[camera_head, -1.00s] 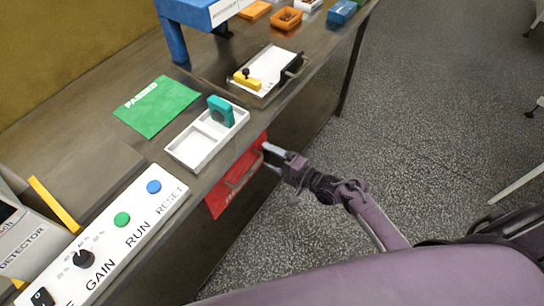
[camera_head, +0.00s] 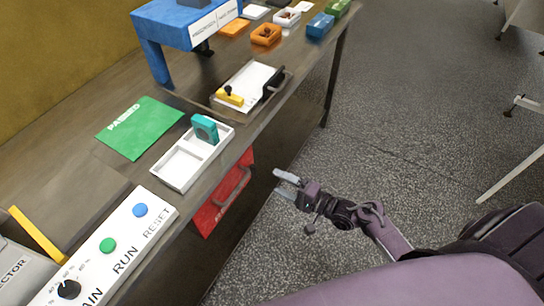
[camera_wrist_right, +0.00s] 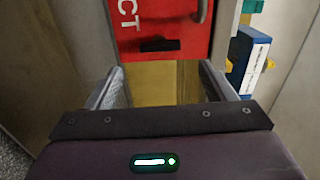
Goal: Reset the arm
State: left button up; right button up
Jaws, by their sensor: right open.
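My right gripper (camera_head: 286,184) is open and empty in the head view. It hangs in free air over the floor, just off the front edge of the bench and to the right of the red bin. Its two fingers also show apart in the right wrist view (camera_wrist_right: 162,88), with nothing between them. The red bin (camera_head: 222,200) is mounted on the bench front below the top. In the right wrist view the red bin (camera_wrist_right: 157,22) lies beyond the fingertips. My left gripper is not in view.
The bench holds a white tray (camera_head: 161,182) with a teal part (camera_head: 205,129), a green PASSED mat (camera_head: 139,127), a control panel (camera_head: 128,254) and a blue arch (camera_head: 153,50). A plate with a yellow clamp (camera_head: 229,96) lies farther back. Open floor (camera_head: 420,120) lies right.

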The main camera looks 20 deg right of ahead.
jog(key=s+f+n+g+h, duration=0.25)
jog(key=s+f, duration=0.35)
jog(key=f, duration=0.6)
jog(key=s+f+n+g+h, duration=0.25)
jog(key=s+f+h, duration=0.2)
jog(key=f, duration=0.75)
jog(key=s+d+f+n+g+h, duration=0.1)
jog(key=s+f+n+g, duration=0.3)
jog(key=s, duration=0.9)
jog(key=s+d+f+n+g+h, duration=0.1)
jog(key=s+f+n+g+h, duration=0.2)
jog(key=s+f, duration=0.6)
jog(key=s+g, duration=0.1)
jog(key=s, duration=0.2)
jog(key=shift+s+d+f+n, duration=0.15)
jog(key=shift+s+d+n, duration=0.25)
